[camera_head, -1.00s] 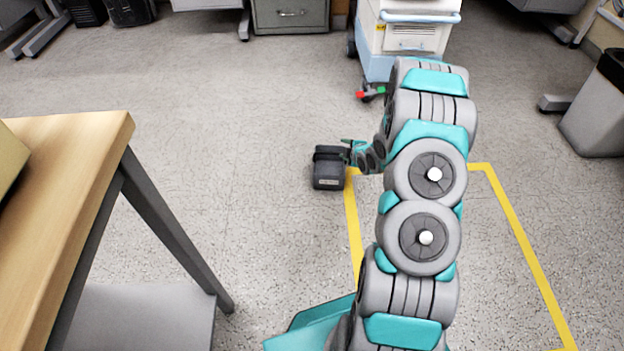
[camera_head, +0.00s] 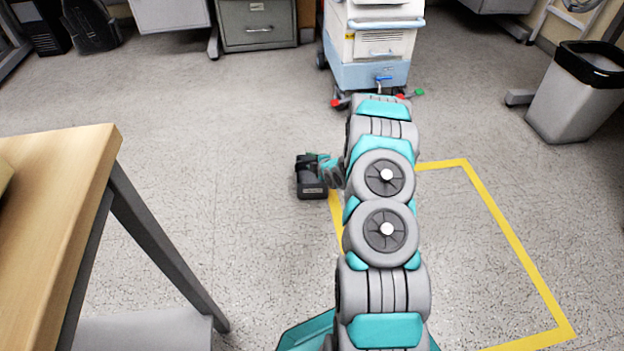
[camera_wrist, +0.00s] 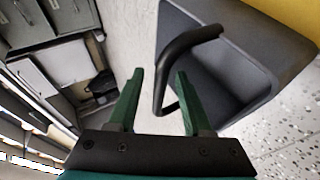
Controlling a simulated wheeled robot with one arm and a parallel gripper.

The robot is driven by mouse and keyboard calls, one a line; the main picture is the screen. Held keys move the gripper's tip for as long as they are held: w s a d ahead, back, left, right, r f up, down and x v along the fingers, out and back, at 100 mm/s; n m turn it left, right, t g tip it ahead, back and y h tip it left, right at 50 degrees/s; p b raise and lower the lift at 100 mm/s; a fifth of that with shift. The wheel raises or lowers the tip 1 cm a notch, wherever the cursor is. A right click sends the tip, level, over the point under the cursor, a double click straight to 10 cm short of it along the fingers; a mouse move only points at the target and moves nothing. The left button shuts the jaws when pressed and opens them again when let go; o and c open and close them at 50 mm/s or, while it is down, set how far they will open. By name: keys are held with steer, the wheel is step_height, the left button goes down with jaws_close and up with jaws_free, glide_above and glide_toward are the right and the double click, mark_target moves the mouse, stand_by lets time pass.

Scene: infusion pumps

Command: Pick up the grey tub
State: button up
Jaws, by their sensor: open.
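The grey tub (camera_head: 311,184) is small and dark grey and stands on the floor beside the left yellow line. In the wrist view the tub (camera_wrist: 250,50) fills the upper right, with its black looped handle (camera_wrist: 159,85) toward the fingers. My gripper (camera_wrist: 159,73) is open, with its two green fingers on either side of the handle's near part. I cannot tell whether either finger touches it. In the head view my gripper (camera_head: 323,163) is at the tub's upper right side, partly covered by my arm.
A yellow-taped rectangle (camera_head: 515,245) lies on the floor to the right. A wooden table (camera_head: 60,190) with a dark leg stands at left. A white and blue cart (camera_head: 375,45) is behind, and a bin (camera_head: 575,100) stands at right. The floor left of the tub is clear.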

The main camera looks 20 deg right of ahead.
steer(key=shift+w+f, duration=0.35)
steer(key=shift+w, duration=0.3)
jaws_close()
stand_by(1.0)
